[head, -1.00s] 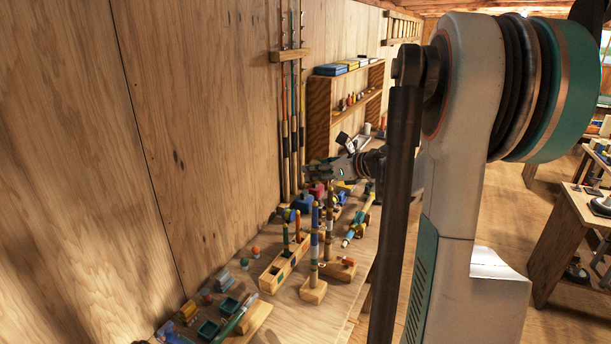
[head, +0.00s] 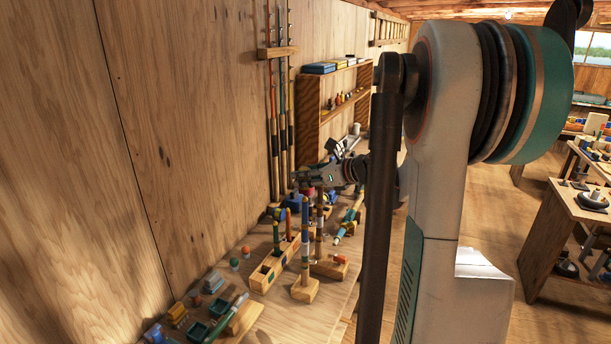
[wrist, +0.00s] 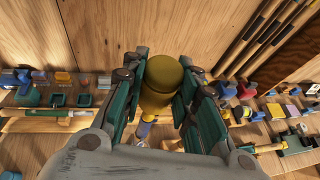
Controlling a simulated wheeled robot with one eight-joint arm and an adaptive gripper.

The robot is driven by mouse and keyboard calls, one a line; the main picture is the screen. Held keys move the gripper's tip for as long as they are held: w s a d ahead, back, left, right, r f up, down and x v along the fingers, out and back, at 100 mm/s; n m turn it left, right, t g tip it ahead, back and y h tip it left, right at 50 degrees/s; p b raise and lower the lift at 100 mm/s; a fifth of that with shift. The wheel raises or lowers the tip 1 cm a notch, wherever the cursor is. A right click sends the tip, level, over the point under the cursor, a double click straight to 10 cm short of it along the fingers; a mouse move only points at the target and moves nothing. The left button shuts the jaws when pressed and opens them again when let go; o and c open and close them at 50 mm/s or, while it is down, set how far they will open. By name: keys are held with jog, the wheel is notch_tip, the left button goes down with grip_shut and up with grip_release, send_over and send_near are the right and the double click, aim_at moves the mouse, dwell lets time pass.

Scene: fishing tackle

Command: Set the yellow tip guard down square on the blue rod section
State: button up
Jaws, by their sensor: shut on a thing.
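My gripper (wrist: 160,92) is shut on the yellow tip guard (wrist: 162,84), a squat yellow cylinder with a rounded end, held between the green-sided fingers in the wrist view. In the head view my gripper (head: 304,178) is over the rod stands, and the guard cannot be made out there. The blue rod section (head: 305,213) stands upright with a blue top in a wooden block (head: 304,290), just below the gripper in the picture. In the wrist view a blue banded piece (wrist: 145,129) shows under the guard, partly hidden; I cannot tell whether they touch.
A wooden rack (head: 262,279) with upright pieces stands left of the blue rod section. Another block (head: 330,267) is at right. Tall rods (head: 281,130) lean on the wall behind, beside a wooden shelf (head: 307,100). Small trays (head: 195,331) lie in front.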

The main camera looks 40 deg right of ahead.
aim_at(307, 199)
jog(key=shift+f+b, duration=0.55)
jog(key=shift+f, duration=0.45)
jog(key=shift+f+b, duration=2.45)
jog(key=shift+f, duration=0.35)
dwell(1.2)
jog(key=o, duration=0.9)
jog(key=shift+c, duration=0.2)
jog(key=v, duration=1.2)
